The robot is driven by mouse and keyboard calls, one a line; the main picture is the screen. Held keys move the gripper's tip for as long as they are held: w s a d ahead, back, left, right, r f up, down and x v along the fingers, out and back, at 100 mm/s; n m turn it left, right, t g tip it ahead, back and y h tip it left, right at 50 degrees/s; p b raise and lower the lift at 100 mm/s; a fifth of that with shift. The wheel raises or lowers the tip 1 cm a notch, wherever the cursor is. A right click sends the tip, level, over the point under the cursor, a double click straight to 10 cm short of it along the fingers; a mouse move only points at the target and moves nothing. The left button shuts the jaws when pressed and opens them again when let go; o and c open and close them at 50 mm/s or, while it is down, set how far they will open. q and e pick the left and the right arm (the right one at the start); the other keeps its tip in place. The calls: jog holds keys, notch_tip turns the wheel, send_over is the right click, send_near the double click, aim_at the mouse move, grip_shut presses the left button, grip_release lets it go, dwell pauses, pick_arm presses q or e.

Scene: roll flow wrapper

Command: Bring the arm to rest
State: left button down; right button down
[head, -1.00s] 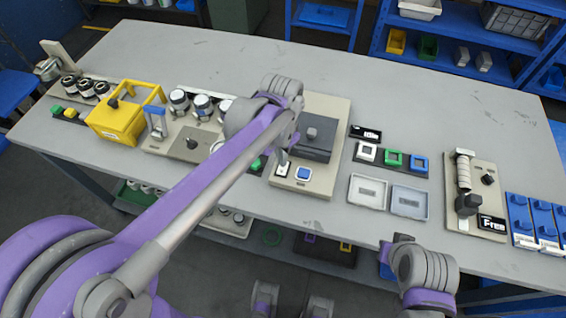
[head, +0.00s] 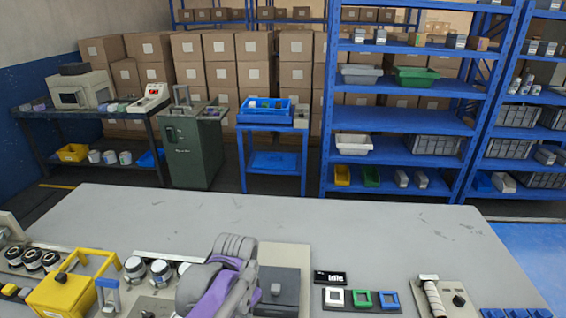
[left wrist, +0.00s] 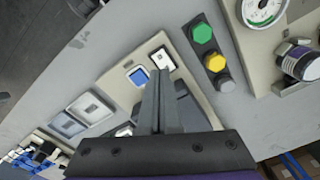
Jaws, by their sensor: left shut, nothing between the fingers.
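My left arm's wrist (head: 222,275) stands over the workbench (head: 250,212) in the head view, left of a dark box-shaped unit (head: 285,290). Its fingers are hidden there. In the left wrist view my left gripper (left wrist: 162,88) is shut and empty, its fingers together. Whether the tips touch the panel is unclear. My right gripper is out of view.
A display reads "Idle" (head: 330,278). A roll holder (head: 436,298) stands at right. The bench's far strip is clear. Blue shelving (head: 400,115) stands behind.

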pick_arm(q)
jog(key=s+a+n+t+p, duration=0.1)
jog(key=s+a+n+t, duration=0.1)
jog(key=s, duration=0.5)
jog(key=s+a+f+n+t+p, duration=0.1)
jog(key=s+a+n+t, duration=0.2)
jog(key=s, duration=0.4)
jog(key=shift+a+f+n, duration=0.15)
jog(key=shift+a+n, duration=0.55)
jog(key=shift+a, duration=0.05)
